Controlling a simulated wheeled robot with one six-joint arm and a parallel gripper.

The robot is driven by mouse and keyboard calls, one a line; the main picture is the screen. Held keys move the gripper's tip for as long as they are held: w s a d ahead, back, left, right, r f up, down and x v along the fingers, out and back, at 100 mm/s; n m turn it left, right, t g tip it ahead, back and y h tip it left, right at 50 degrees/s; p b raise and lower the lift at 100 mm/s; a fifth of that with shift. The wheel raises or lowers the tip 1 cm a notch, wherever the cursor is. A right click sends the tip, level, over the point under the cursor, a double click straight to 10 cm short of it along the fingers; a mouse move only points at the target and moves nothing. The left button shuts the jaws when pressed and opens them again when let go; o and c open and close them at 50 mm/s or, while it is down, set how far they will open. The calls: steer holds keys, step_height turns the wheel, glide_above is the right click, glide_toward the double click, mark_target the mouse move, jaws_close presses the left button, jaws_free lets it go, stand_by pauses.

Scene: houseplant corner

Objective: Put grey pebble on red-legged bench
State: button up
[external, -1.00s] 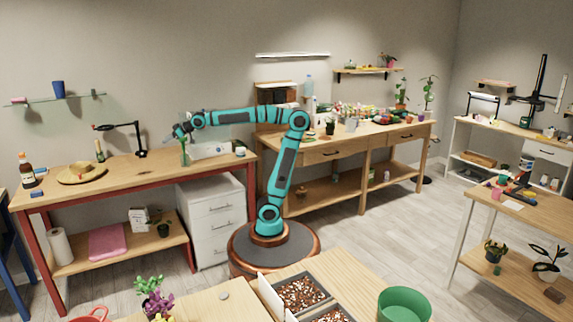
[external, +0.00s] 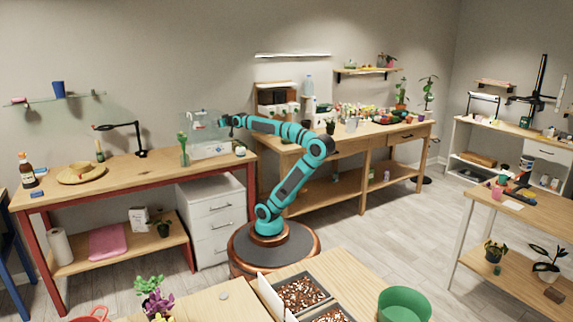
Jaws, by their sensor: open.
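The red-legged bench (external: 120,170) stands at the left, with a wooden top and red legs. A small, round grey thing (external: 224,296) lies on the near wooden table. Another small greyish thing (external: 240,151) sits at the right end of the red-legged bench. Both are too small for me to tell which is the grey pebble.
A crowded wooden workbench (external: 290,149) is to the right. Soil trays (external: 300,294) and a green pot (external: 404,304) are near.

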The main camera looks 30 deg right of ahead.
steer(key=s+d+m+t+h, duration=0.1)
steer(key=s+d+m+h, duration=0.1)
steer(key=d, duration=0.5)
steer(key=s+d+f+m+t+h, duration=0.1)
steer(key=s+d+m+t+h, duration=0.1)
steer(key=d, duration=0.6)
steer(key=shift+s+f+h, duration=0.15)
steer(key=shift+s+h, duration=0.05)
steer(key=shift+h, duration=0.7)
steer(key=shift+o, duration=0.2)
steer(key=shift+s+d+f+m+h, duration=0.1)
steer(key=shift+s+d+m+h, duration=0.25)
steer(key=shift+d, duration=0.25)
steer(key=shift+w+a, duration=0.1)
